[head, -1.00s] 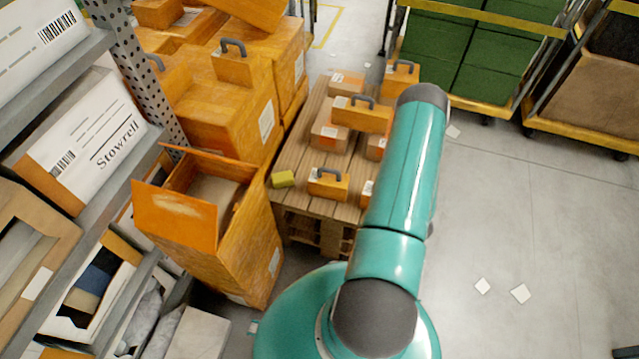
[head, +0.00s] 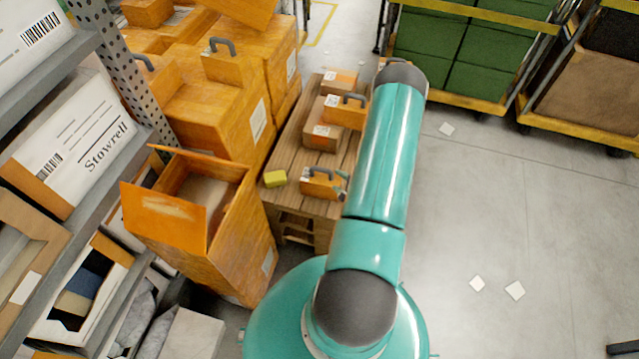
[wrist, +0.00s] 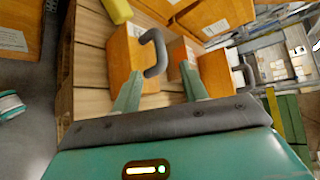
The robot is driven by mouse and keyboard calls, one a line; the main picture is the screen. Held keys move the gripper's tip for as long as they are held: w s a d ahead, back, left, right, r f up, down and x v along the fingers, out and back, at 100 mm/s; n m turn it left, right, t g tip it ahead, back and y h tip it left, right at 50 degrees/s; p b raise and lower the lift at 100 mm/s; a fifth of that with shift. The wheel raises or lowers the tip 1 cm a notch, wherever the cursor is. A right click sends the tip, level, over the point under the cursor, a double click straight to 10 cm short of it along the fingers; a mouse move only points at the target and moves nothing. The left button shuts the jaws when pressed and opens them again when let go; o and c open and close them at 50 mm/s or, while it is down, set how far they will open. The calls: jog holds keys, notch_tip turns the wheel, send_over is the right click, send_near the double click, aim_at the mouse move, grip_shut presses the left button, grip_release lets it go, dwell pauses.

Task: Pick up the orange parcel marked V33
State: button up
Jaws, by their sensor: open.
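Several orange parcels with grey handles stand on a wooden pallet in the head view. The nearest parcel (head: 318,186) has a white label, and another handled parcel (head: 340,112) stands behind it. No V33 marking is legible, so I cannot tell which one carries it. In the wrist view an orange handled parcel (wrist: 118,58) is just beyond my gripper (wrist: 160,72). My gripper is open, and the grey handle (wrist: 157,52) shows between and beyond its fingertips. I cannot tell whether they touch it. In the head view my arm hides most of the gripper.
The pallet (head: 287,200) also bears brown boxes (head: 320,133) and a small yellow block (head: 275,178). An open orange carton (head: 235,235) and stacked orange boxes stand left, beside a shelf rack. Caged carts (head: 470,45) stand at the back right. The floor to the right is mostly clear.

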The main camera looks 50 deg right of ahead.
aim_at(325, 172)
jog(key=x, duration=0.9)
grip_shut()
dwell(1.3)
